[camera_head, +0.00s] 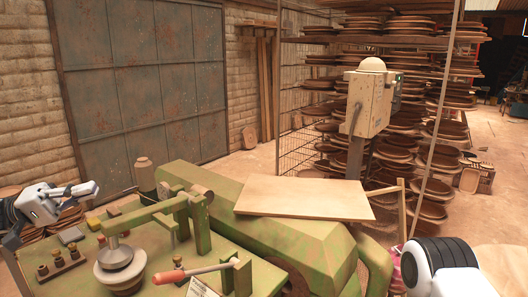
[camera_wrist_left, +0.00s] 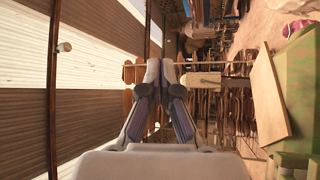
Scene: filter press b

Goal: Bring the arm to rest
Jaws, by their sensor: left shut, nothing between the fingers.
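My left gripper (camera_head: 92,188) is at the left side of the head view, above the left end of the green press. Its white and grey fingers point to the right and are close together and empty. In the left wrist view, the two fingers (camera_wrist_left: 160,72) stand side by side with their tips together and hold nothing. My right gripper is in neither view; only a white and black link of my right arm shows at the lower right of the head view.
The green press (camera_head: 310,245) fills the lower middle, with a red-handled lever (camera_head: 170,276), a round grey pot (camera_head: 117,265) and a wooden board (camera_head: 305,197) on it. A beige control box (camera_head: 369,103) stands behind it. Racks of brown discs (camera_head: 405,150) stand at the back.

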